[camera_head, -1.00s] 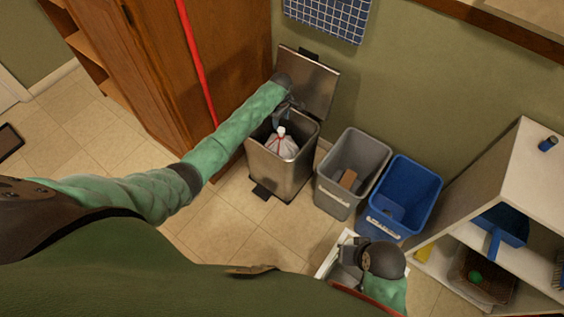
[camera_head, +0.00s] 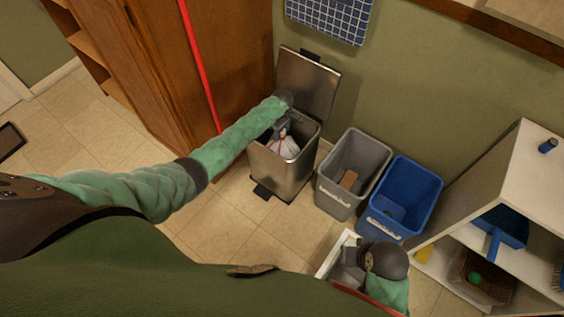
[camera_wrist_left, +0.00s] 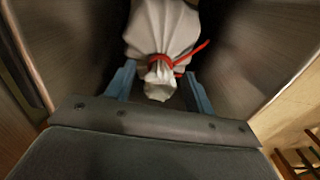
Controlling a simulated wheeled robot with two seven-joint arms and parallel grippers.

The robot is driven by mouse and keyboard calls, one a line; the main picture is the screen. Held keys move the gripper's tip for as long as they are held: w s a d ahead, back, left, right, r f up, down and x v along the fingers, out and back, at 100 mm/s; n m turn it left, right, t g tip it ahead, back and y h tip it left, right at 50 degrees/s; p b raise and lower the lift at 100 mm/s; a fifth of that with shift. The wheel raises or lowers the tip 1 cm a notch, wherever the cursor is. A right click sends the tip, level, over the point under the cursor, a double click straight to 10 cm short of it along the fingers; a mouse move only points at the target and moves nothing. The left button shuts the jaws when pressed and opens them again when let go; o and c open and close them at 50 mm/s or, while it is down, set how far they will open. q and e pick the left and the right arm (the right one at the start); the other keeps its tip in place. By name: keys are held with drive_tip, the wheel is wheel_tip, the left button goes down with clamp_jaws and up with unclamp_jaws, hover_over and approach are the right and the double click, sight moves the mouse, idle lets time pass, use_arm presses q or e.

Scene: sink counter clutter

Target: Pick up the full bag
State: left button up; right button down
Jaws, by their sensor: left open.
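The full bag (camera_head: 284,148) is white with a red tie and stands inside the open steel pedal bin (camera_head: 276,174). My left gripper (camera_head: 279,131) has reached down into the bin's mouth at the bag's neck. In the left wrist view, my left gripper (camera_wrist_left: 160,90) is open, with one blue finger on each side of the gathered neck of the bag (camera_wrist_left: 164,35). I cannot tell whether the fingers touch the bag. My right gripper (camera_head: 345,270) is low in the head view near a white-edged container, and its jaws are not clear.
A grey bin (camera_head: 341,194) holding a brown item and a blue bin (camera_head: 398,208) stand right of the steel bin. The bin's lid (camera_head: 308,82) is raised against the wall. A wooden cabinet (camera_head: 150,60) with a red pole (camera_head: 200,65) stands left. Floor in front is clear.

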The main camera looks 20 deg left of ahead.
use_arm(q)
clamp_jaws()
drive_tip(key=shift+w+r, duration=0.1)
drive_tip(key=shift+r, duration=0.05)
idle(1.1)
